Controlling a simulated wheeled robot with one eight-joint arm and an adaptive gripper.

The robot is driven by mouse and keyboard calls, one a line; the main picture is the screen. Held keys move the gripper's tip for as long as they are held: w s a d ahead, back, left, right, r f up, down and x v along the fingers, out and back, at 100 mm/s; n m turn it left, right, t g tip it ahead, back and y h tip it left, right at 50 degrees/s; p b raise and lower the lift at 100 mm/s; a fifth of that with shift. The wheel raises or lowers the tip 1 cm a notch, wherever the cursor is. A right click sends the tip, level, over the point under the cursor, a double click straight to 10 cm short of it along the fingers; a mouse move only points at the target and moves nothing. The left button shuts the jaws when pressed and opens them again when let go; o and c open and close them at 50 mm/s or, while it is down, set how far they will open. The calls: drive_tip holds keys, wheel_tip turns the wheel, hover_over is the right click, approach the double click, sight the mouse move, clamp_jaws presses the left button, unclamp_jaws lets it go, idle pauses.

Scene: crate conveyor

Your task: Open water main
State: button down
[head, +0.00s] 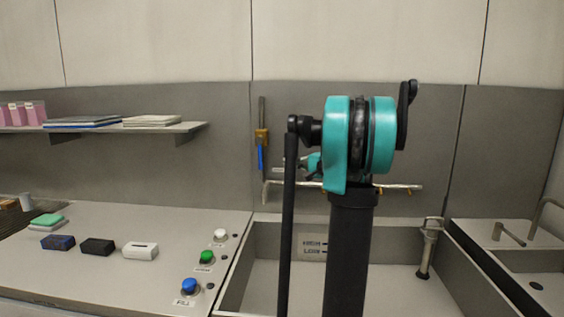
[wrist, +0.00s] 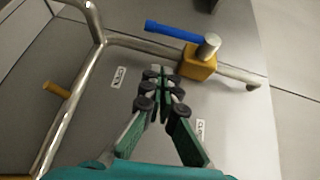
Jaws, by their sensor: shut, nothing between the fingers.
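The water main valve has a brass-yellow body (head: 261,137) on a pipe on the back wall, with a blue lever (head: 260,158) hanging down along the pipe. In the wrist view the yellow body (wrist: 198,63) is at upper right, and the blue lever (wrist: 174,30) points left from a metal stub, roughly along the pipe. My gripper (wrist: 160,84) is shut and empty, its tips appearing below and left of the valve body, apart from the lever. In the head view my gripper (head: 303,165) is partly hidden behind my arm, right of the lever.
A bent metal pipe (wrist: 148,45) runs along the wall, with a small orange-brown knob (wrist: 56,89) at left. Two small white labels (wrist: 118,77) flank my fingertips. A sink (head: 405,292) lies below. The counter (head: 130,222) holds three buttons and small boxes; a shelf (head: 185,128) is above.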

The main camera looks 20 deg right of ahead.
drive_tip(key=shift+v, duration=2.15)
drive_tip(key=shift+f, duration=0.1)
